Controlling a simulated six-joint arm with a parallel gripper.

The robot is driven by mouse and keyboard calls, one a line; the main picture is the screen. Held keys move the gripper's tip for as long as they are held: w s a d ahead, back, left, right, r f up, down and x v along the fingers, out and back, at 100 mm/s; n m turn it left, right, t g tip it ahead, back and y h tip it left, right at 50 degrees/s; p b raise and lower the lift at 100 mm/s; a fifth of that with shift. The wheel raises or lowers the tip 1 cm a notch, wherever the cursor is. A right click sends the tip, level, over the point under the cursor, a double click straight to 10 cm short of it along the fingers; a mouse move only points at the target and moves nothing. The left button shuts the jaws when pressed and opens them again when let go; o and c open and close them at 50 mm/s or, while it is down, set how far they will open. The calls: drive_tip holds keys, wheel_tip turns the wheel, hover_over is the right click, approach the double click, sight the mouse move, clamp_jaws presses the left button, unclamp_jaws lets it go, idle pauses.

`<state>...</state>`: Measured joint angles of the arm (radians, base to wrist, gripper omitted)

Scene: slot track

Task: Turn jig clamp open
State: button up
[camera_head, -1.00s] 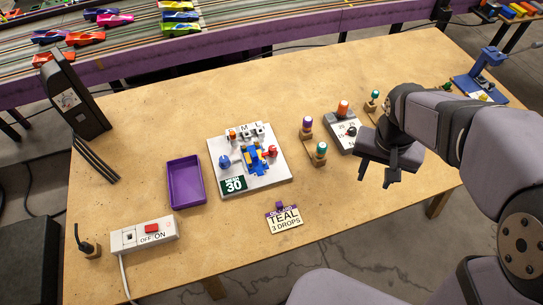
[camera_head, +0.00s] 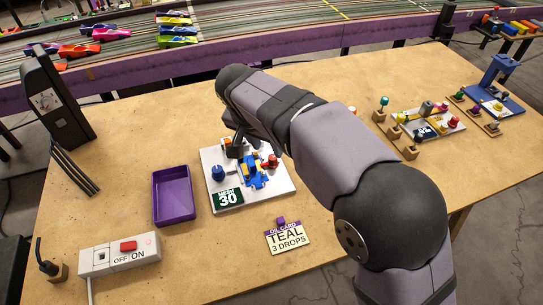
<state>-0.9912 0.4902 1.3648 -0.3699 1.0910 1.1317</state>
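The white jig plate (camera_head: 277,188) lies on the table left of centre. On it stand a blue knob (camera_head: 217,173), a red knob (camera_head: 271,161) and a blue part with yellow bits (camera_head: 252,176) between them. I cannot tell for certain which piece is the clamp. A green label reading 30 (camera_head: 229,197) is at the plate's front left. My gripper (camera_head: 235,150) is at the plate's back left, by a small orange piece (camera_head: 226,143). It hides the back of the plate. Its fingers are too small and dark to show their opening or contact.
A purple tray (camera_head: 174,217) is left of the plate. A card reading TEAL 3 DROPS (camera_head: 287,238) stands in front. A switch box (camera_head: 120,255) is at front left, a dark upright unit (camera_head: 56,100) at back left. My arm covers the table's middle. Another fixture (camera_head: 428,122) is at right.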

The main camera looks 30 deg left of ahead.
sight(273, 158)
drive_tip(key=shift+x, duration=3.4)
